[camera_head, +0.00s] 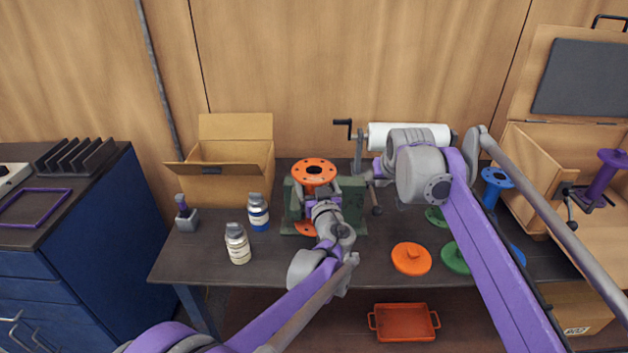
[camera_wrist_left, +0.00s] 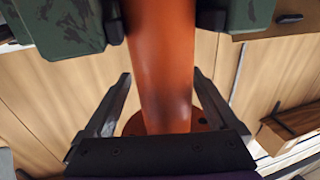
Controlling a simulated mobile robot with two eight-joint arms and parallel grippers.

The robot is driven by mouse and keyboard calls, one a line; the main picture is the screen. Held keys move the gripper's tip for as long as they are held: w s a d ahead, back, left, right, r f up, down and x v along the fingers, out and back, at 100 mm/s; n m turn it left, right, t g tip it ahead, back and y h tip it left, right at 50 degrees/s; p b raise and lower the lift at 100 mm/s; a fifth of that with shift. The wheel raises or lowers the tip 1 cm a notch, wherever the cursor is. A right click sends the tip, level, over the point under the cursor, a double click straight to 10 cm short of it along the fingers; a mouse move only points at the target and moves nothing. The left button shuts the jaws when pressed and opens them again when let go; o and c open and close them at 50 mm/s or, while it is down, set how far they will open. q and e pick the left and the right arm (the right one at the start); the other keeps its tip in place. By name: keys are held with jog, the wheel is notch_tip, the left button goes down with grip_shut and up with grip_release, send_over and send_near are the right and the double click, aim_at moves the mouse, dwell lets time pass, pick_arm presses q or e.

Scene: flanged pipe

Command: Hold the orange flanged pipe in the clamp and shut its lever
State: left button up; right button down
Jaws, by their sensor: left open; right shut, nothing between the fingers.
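The orange flanged pipe (camera_head: 314,172) stands upright between the green jaws of the clamp (camera_head: 350,190). In the left wrist view the pipe (camera_wrist_left: 165,60) passes between the green jaws (camera_wrist_left: 60,30), whose dark pads are close to its sides; I cannot tell whether both touch. My left gripper (camera_head: 322,204) is open, its fingers on either side of the pipe with gaps, as the left wrist view (camera_wrist_left: 160,85) shows. A lever with a dark knob (camera_head: 376,209) hangs at the clamp's right. My right gripper (camera_head: 372,177) is shut and empty beside the lever's upper end, partly hidden by its arm.
A cardboard box (camera_head: 228,160), two bottles (camera_head: 238,244) and a purple-handled tool (camera_head: 186,214) stand left. Orange (camera_head: 411,258) and green (camera_head: 455,258) lids, a blue flanged piece (camera_head: 495,185) and a white roll (camera_head: 409,134) are right. The front-centre table is clear.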

pick_arm(q)
jog(key=shift+a, duration=0.1)
pick_arm(e)
jog(key=shift+a, duration=0.1)
